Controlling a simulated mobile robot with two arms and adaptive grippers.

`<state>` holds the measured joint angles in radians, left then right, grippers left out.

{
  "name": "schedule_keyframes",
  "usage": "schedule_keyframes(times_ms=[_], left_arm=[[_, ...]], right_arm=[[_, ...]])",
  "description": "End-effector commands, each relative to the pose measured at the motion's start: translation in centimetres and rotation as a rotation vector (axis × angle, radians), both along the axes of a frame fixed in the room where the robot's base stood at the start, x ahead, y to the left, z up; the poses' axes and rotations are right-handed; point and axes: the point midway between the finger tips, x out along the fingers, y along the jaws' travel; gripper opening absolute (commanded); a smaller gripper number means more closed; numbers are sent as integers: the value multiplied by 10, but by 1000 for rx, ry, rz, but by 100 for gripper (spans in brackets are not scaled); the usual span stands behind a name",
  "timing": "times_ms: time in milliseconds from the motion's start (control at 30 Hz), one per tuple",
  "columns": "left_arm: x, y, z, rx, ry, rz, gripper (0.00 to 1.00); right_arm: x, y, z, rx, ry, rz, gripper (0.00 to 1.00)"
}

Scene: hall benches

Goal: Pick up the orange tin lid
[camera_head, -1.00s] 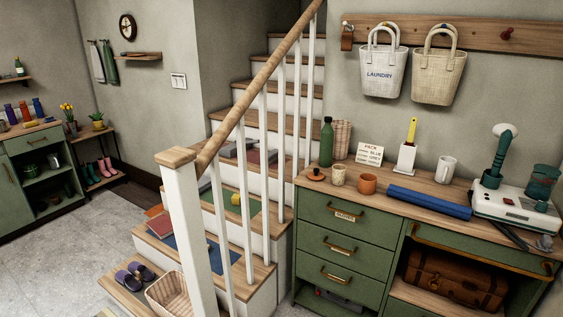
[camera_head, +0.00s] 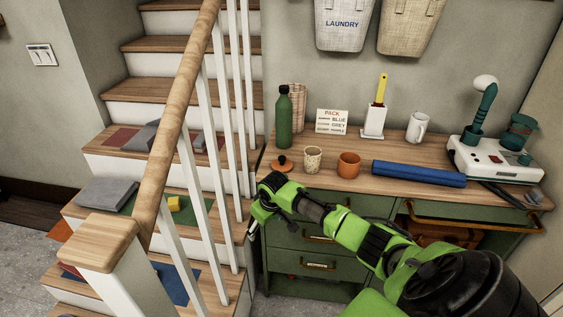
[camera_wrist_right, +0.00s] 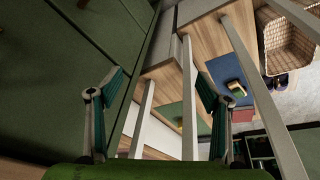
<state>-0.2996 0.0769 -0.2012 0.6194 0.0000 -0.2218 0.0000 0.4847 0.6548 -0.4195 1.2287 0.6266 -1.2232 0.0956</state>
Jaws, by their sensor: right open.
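The orange tin lid (camera_head: 283,165), a small round disc with a dark knob, lies on the left end of the wooden bench top (camera_head: 330,187), near its front edge. My right gripper (camera_head: 252,228) hangs below and left of the lid in the head view, beside the bench's left front corner, apart from the lid. In the right wrist view my right gripper (camera_wrist_right: 160,85) is open and empty, its fingers pointing toward the railing and stairs. The lid does not show in that view. My left gripper is not in view.
An orange cup (camera_head: 349,166), a speckled cup (camera_head: 313,160) and a green bottle (camera_head: 284,118) stand near the lid. A blue roll (camera_head: 418,174) lies to the right. White balusters (camera_head: 196,180) of the stair railing stand close on the left.

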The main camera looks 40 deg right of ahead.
Motion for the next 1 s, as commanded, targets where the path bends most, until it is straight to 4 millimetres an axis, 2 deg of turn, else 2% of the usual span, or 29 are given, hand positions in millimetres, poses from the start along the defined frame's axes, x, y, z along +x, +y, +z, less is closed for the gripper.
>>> schedule_keyframes(times_ms=[33,200,233,267,433,600,700,767,867,1000], left_arm=[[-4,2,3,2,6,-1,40],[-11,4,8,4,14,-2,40],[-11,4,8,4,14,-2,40],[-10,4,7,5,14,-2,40],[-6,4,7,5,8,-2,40],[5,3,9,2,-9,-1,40],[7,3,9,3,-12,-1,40],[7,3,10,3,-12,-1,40],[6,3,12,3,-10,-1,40],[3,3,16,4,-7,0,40]], right_arm=[[12,-6,43,-6,-13,5,71],[20,-15,147,-13,-4,26,71],[19,-19,161,-16,-1,23,71],[22,-31,166,-10,-3,-4,71],[31,-77,222,21,-35,-107,71],[30,-115,270,61,-70,-195,71],[28,-127,285,80,-82,-225,71],[29,-130,286,86,-84,-233,71],[34,-132,273,90,-83,-237,71],[45,-134,246,90,-82,-237,71]])
